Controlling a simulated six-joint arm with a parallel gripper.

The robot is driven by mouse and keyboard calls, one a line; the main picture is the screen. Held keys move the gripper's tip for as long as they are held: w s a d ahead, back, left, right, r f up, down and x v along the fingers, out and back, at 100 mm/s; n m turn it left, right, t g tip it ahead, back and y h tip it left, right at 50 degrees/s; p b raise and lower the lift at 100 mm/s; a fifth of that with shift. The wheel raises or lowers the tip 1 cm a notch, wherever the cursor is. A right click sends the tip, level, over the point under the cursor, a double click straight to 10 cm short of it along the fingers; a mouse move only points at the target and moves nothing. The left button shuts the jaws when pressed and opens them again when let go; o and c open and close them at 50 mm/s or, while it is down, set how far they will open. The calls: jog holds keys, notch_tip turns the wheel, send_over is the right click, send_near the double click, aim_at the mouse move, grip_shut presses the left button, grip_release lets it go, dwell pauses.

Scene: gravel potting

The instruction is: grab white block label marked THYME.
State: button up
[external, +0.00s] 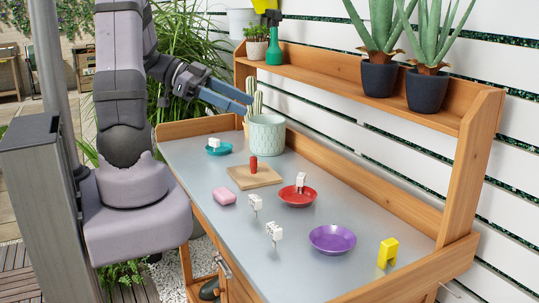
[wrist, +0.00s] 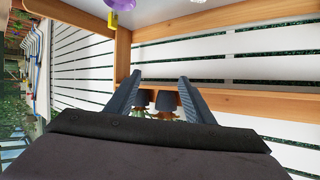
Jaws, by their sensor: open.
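Several white block labels are on the bench: one (external: 215,143) in the teal saucer (external: 219,150), one (external: 300,180) at the red plate (external: 297,200), and two (external: 256,202) (external: 274,232) standing on the grey top between the pink block and the purple plate. Their lettering is too small to read, so I cannot tell which is THYME. My gripper (external: 247,104) is open and empty, high above the bench's far end, near the pale green pot. In the wrist view my open fingers (wrist: 160,86) point away from the labels, and no white label is clearly visible there.
A wooden board (external: 267,179) with a red cylinder (external: 253,163), a pink block (external: 224,196), a purple plate (external: 332,240) and a yellow piece (external: 388,252) occupy the bench. The pale green pot (external: 266,135) holds a cactus. A shelf (external: 440,113) with dark pots runs along the back.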

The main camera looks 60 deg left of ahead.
jog(key=s+d+f+h, duration=0.1)
jog(key=s+h, duration=0.1)
jog(key=s, duration=0.2)
send_near(255, 209)
jog(key=w, duration=0.3)
jog(key=shift+d+f+g, duration=0.2)
jog(key=shift+f+g, duration=0.1)
jog(key=shift+f, duration=0.05)
jog(key=shift+p+x, duration=0.6)
jog(key=shift+x, duration=1.05)
jog(key=shift+y, duration=0.3)
jog(key=shift+f+p+x, duration=0.15)
jog(key=shift+p+x, duration=0.25)
jog(key=shift+x, duration=0.6)
jog(key=shift+f+p+x, duration=0.15)
jog(key=shift+p+x, duration=0.2)
jog(key=shift+x, duration=0.7)
jog(key=shift+s+a, duration=0.1)
jog(key=shift+c, duration=0.2)
jog(key=c, duration=0.9)
